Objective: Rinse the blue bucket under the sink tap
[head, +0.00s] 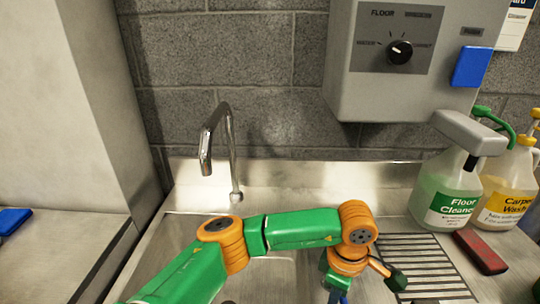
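The sink tap (218,140) is a curved metal spout at the back of the steel sink (190,228). No whole blue bucket shows. A small blue piece (338,283) shows under my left gripper at the bottom edge; I cannot tell whether it is part of the bucket. My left arm reaches in from the lower left across the sink, to the right of and in front of the tap. My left gripper (358,280) points down by the drain grid, partly cut off by the frame; its grip is unclear. My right gripper is out of view.
A ridged drainboard (425,265) lies right of the sink, with a red block (481,251) beside it. A Floor Cleaner jug (446,190) and a yellow jug (507,185) stand behind. A grey dispenser (350,95) hangs above. A tall grey panel (105,90) bounds the left.

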